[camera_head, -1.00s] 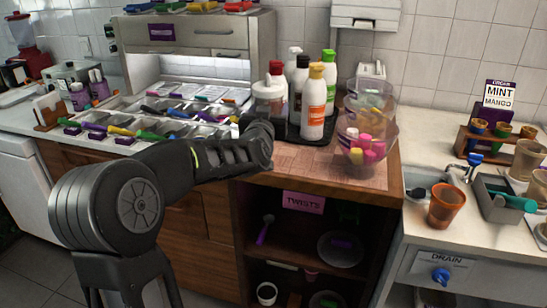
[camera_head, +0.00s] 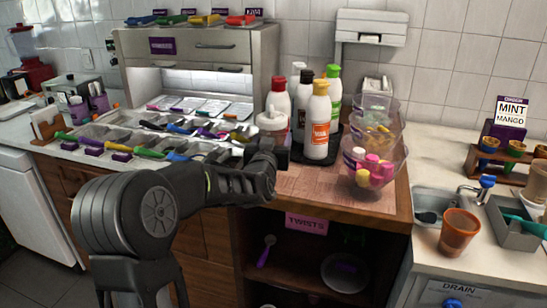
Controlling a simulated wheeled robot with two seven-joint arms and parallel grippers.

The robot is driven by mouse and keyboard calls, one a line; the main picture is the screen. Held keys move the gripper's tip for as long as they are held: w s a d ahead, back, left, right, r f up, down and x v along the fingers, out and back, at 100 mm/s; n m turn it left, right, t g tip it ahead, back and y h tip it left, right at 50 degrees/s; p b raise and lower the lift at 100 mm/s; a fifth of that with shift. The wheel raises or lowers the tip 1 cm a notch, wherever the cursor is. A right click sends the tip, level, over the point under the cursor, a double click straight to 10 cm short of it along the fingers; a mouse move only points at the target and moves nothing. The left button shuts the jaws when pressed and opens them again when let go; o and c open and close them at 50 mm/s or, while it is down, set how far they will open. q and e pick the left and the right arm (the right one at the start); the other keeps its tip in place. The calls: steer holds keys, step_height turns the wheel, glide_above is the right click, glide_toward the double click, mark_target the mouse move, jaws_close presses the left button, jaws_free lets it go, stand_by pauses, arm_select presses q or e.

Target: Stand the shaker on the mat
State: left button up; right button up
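A squat clear and whitish lidded container (camera_head: 271,121), which looks like the shaker, appears upright at the left of the bottles. Its lower part is hidden behind my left gripper (camera_head: 272,152). The gripper's fingers point away from me, and the wrist covers them. I cannot tell whether they are around the container or only in front of it. A brownish woven mat (camera_head: 330,189) lies on the wooden counter, right of the gripper. A black mat or tray (camera_head: 336,147) lies under the bottles. My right gripper is out of view.
Several capped bottles (camera_head: 317,128) stand close behind and right of the gripper. Stacked clear bowls (camera_head: 376,178) with colourful pieces stand at the mat's right. A topping rack (camera_head: 150,135) with colourful scoops is at left. The mat's front part is bare.

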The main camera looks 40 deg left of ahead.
arm_select(q)
steer(key=shift+f, duration=0.2)
steer(key=shift+f, duration=1.95)
steer(key=shift+f+b, duration=0.15)
steer(key=shift+b, duration=0.2)
steer(key=o, duration=1.7)
steer(key=shift+o, duration=0.2)
